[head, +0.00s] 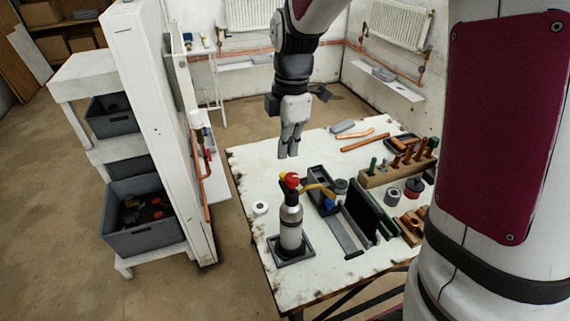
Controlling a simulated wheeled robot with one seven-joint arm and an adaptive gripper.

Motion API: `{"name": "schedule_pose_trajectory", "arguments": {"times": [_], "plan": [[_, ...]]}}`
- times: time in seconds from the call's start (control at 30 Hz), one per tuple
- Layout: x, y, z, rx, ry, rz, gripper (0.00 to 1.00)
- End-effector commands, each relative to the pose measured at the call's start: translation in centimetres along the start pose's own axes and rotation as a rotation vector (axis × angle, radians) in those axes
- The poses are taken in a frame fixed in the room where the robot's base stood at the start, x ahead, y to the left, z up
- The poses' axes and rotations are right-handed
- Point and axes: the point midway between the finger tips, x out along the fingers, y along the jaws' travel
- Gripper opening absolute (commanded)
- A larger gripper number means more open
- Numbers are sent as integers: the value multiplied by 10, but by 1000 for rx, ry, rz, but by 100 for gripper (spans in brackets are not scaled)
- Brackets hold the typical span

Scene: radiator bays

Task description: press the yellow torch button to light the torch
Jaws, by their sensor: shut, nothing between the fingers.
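The torch (291,228) is a pale grey bottle standing upright in a dark square base near the front left of the white table. A red part and a small yellow part (284,175), which looks like the button, sit at its top, with a yellow-orange tube leading right. No flame shows. My gripper (288,155) points down above the table, a little above and behind the torch top in the picture. It is shut and empty, apart from the button.
A white panel (150,110) and shelves with grey bins (146,220) stand left. Radiators hang behind.

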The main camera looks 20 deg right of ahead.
Motion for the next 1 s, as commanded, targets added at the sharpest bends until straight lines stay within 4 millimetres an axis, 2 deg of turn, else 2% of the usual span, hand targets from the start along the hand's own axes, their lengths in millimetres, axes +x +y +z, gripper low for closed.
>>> {"name": "schedule_pose_trajectory", "arguments": {"times": [0.1,0.33,0.5,0.83,1.0], "plan": [[23,-2,0,0,0,-5,0],[52,-1,0,-1,0,-3,0],[60,0,0,0,0,0,0],[61,0,0,0,0,0,0],[78,0,1,2,0,-2,0]]}}
